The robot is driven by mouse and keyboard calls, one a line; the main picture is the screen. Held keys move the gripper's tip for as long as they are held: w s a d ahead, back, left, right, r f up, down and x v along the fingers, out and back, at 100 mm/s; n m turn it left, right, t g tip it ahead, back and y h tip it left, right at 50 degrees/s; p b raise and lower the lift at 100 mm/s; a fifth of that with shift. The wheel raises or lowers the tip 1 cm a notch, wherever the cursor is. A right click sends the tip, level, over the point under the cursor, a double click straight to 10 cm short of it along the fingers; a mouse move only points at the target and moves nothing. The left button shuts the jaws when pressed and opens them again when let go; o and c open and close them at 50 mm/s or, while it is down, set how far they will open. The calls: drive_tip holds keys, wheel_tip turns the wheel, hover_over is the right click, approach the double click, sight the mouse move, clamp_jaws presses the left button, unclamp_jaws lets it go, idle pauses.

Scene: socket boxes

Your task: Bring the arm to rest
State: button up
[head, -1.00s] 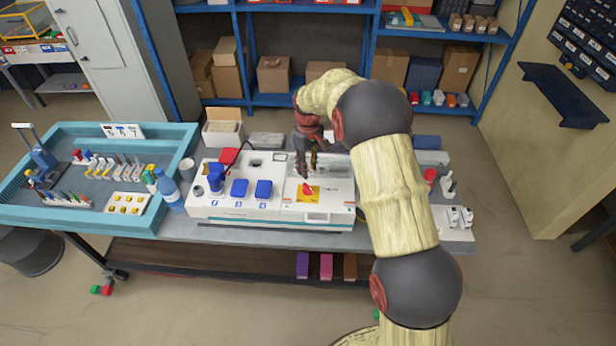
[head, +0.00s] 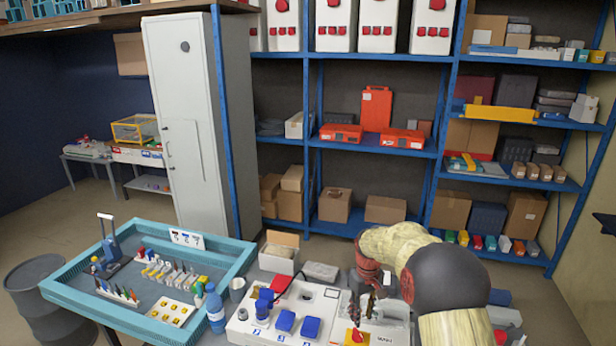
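My arm reaches in from the lower right of the head view, with pale ribbed links and dark round joints. My gripper (head: 361,308) hangs at its far end, pointing down over the right part of a white socket box (head: 258,333). Its two dark fingers appear apart, with nothing visible between them. A red knob on a yellow plate (head: 356,337) lies just below the gripper. I cannot tell whether the fingers touch anything. Several blue socket caps (head: 285,321) stand on the box to the left. The lower part of the box is cut off by the frame edge.
A teal-rimmed tray table (head: 236,262) with tools stands left. A blue bottle (head: 215,309) and grey cup (head: 238,289) stand between it and the box. An open white carton (head: 280,257) is behind. Blue shelving (head: 385,150) and a grey cabinet (head: 186,120) fill the back.

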drive_tip(key=s+r+m+t+b, duration=0.1)
drive_tip(key=s+r+b, duration=0.3)
drive_tip(key=s, duration=0.9)
drive_tip(key=s+r+m+t+b, duration=0.1)
drive_tip(key=s+r+t+b, duration=0.2)
drive_tip(key=s, duration=1)
drive_tip(key=s+r+m+t+b, duration=0.2)
drive_tip(key=s+r+b, duration=0.3)
drive_tip(key=s, duration=0.8)
drive_tip(key=shift+s+r+b, duration=0.15)
drive_tip(key=shift+s+b, duration=0.1)
drive_tip(key=shift+b, duration=0.1)
drive_tip(key=shift+o, duration=0.3)
drive_tip(key=shift+w, duration=0.1)
